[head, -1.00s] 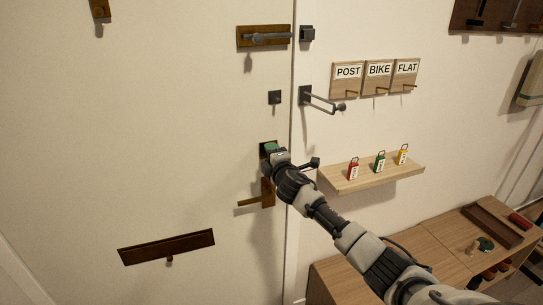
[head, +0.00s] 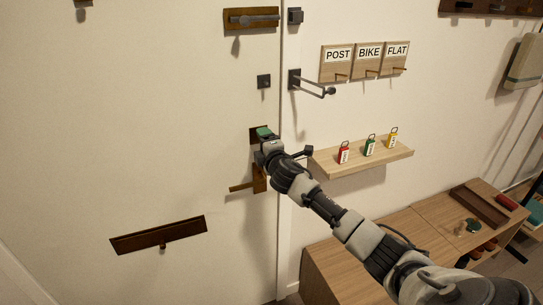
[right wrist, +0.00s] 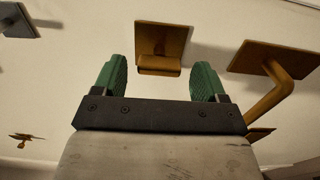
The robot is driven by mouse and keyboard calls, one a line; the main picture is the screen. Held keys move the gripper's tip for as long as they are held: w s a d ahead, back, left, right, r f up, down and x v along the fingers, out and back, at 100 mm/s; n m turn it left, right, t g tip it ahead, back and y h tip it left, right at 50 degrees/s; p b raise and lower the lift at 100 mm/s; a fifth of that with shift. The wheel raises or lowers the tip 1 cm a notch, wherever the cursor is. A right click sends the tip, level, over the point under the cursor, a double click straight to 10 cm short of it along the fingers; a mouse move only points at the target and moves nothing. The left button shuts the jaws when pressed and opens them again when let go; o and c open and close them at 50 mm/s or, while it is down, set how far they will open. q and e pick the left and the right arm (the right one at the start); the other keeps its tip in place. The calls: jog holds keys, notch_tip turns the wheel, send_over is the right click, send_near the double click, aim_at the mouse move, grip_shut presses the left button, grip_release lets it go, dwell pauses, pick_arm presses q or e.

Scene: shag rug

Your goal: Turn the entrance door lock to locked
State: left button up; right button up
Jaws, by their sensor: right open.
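The entrance door (head: 130,130) fills the left of the head view. A small brown lock plate (head: 255,134) sits above the door's lever handle (head: 242,187), mostly hidden behind my right gripper (head: 264,132). In the right wrist view the lock plate (right wrist: 163,36) carries a brass turn piece (right wrist: 160,65), seen as a short bar lying across the picture. The green fingers of my right gripper (right wrist: 160,72) are open, one on each side of the turn piece, with visible gaps. Whether the lock is locked cannot be told. My left gripper is not in view.
The lever handle (right wrist: 270,85) is close on the right in the wrist view. Above the lock are a swing-bar guard (head: 312,85) and a bolt (head: 250,18). A shelf with padlocks (head: 360,157) and a wooden bench (head: 350,240) stand right of the door.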

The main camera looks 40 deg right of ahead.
jog(key=b+v, duration=0.1)
jog(key=v, duration=0.8)
